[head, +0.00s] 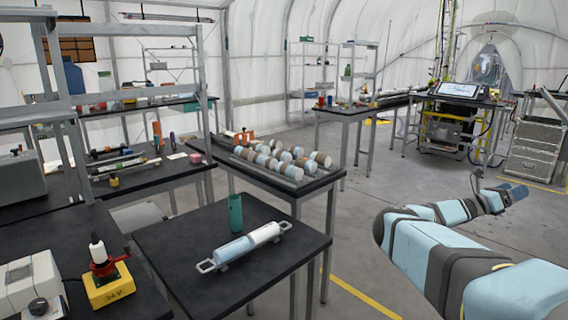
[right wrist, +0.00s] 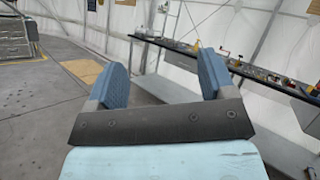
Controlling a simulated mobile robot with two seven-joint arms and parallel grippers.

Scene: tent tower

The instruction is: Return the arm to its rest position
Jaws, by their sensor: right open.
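My right arm reaches in from the lower right of the head view, over open floor to the right of the tables. My right gripper (head: 514,191) is at its far end, pointing away from me and touching nothing. In the right wrist view its two blue fingers (right wrist: 162,75) stand wide apart with nothing between them. My left gripper is not in either view.
A near black table (head: 190,278) holds a white-blue cylinder in a handled frame (head: 247,244) and a green cup (head: 235,213). Another table behind carries several cylinders (head: 279,160). A bench (right wrist: 180,47) stands right in the wrist view. Grey floor (head: 375,240) is clear.

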